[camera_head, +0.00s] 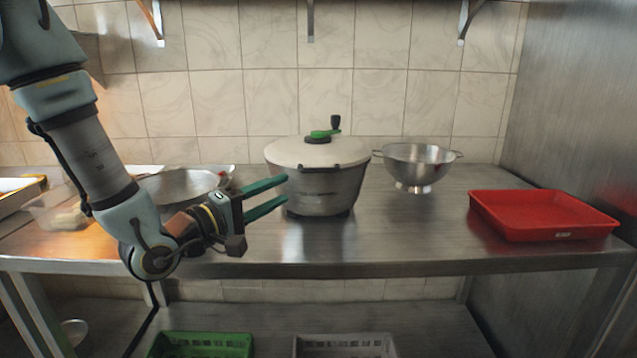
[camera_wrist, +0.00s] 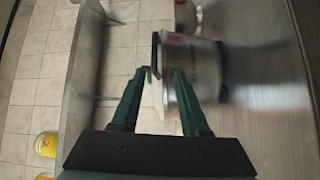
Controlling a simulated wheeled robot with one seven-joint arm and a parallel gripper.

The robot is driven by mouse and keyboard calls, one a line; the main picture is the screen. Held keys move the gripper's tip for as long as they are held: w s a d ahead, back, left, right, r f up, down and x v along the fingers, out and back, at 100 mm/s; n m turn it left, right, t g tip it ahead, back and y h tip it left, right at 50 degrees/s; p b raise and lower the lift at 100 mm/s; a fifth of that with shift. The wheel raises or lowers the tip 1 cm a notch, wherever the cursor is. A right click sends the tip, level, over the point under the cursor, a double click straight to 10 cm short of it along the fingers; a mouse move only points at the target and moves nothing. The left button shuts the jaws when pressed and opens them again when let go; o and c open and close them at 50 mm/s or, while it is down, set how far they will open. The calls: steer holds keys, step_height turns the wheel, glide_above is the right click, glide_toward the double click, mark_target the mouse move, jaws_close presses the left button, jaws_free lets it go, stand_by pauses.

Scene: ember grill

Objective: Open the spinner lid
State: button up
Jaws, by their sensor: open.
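The spinner (camera_head: 318,190) is a large grey pot on the steel counter, near the middle of the head view. Its pale lid (camera_head: 316,152) sits on top, with a green crank and a dark knob (camera_head: 335,122). Dark clips or handles show at the lid's rim. My gripper (camera_head: 286,190) is open and empty, with its green fingers just left of the spinner's side, below the lid's rim. In the wrist view the spinner (camera_wrist: 192,75) appears sideways and blurred, beyond and partly between my fingers (camera_wrist: 160,75). I cannot tell if a finger touches it.
A steel colander (camera_head: 418,165) stands right of the spinner, and a red tray (camera_head: 542,213) lies farther right. A metal bowl (camera_head: 180,186) sits behind my wrist at left. Crates, one green (camera_head: 200,344), are on the lower shelf. The counter in front of the spinner is clear.

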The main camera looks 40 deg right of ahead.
mark_target(316, 172)
steer(key=shift+h, duration=0.3)
steer(key=d+p, duration=0.1)
steer(key=d, duration=0.2)
steer(key=d+r+p, duration=0.1)
steer(key=d, duration=0.3)
steer(key=d+p, duration=0.1)
steer(key=d, duration=0.3)
steer(key=shift+w+r, duration=0.2)
steer(key=shift+r, duration=0.15)
steer(key=shift+a, duration=0.1)
jaws_close()
stand_by(0.6)
